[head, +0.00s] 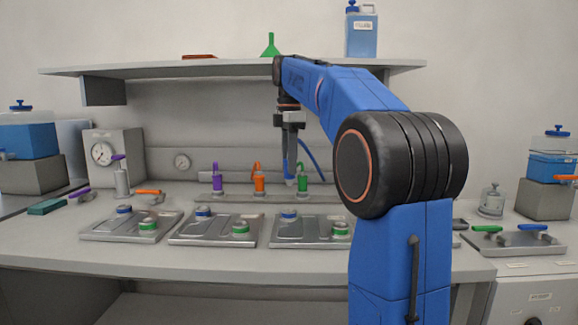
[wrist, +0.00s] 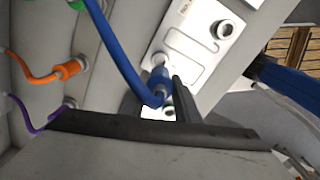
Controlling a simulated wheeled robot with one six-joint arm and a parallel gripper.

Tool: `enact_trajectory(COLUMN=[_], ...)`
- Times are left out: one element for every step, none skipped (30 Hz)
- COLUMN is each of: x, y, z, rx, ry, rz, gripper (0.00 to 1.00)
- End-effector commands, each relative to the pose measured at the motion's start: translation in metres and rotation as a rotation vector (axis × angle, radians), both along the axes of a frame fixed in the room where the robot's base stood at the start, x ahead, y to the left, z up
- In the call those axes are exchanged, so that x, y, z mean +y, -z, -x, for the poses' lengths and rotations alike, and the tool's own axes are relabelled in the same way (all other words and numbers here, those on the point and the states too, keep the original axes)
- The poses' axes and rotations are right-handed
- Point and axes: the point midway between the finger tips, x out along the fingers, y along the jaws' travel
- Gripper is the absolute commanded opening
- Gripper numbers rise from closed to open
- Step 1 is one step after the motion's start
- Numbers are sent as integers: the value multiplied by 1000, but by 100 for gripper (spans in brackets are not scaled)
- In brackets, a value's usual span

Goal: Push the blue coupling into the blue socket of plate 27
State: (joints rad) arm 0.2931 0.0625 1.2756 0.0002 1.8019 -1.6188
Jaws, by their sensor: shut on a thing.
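My gripper (head: 290,160) is shut on the blue coupling (head: 291,182), which hangs below it with its blue hose (head: 312,158) curving off to the right. In the wrist view, the blue coupling (wrist: 160,78) sits between dark fingers (wrist: 166,92), over a pale plate (wrist: 190,45). In the head view, three grey plates (head: 98,233), (head: 180,238), (head: 283,240) lie on the bench, each with a blue-ringed socket (head: 124,209), (head: 203,212), (head: 289,214) and a green-ringed one. The coupling appears above and behind the right plate. I cannot read the plate numbers.
Purple (head: 217,178), orange (head: 259,180) and green (head: 302,178) couplings stand in a row at the back. A shelf (head: 150,70) overhangs the bench. My arm hides part of the bench on the right. A tray (head: 520,245) with two handles lies at far right.

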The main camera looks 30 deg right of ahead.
Motion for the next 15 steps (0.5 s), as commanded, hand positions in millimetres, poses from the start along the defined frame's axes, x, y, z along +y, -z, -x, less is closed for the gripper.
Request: enact_trajectory(x=[-1, -1, -1, -1, -1, -1, -1, 0, 0, 0, 0, 0, 0, 0, 0], y=[1, 2, 4, 5, 7, 10, 12, 15, 18, 21, 24, 27, 30, 32, 36], z=[-1, -1, -1, -1, -1, -1, 0, 0, 0, 0, 0, 0, 0, 0, 0], rx=[0, 0, 0, -1, -1, -1, 0, 1, 0, -1, -1, 0, 0, 0, 0], ry=[1, 1, 0, 0, 0, 0, 0, 0, 0, 0, 0, 0, 0, 0, 0], rz=[0, 0, 0, 0, 0, 0, 0, 0, 0, 0, 0, 0, 0, 0, 0], gripper=[0, 0, 0, 0, 0, 0, 0, 0, 0, 0, 0, 0, 0, 0, 0])
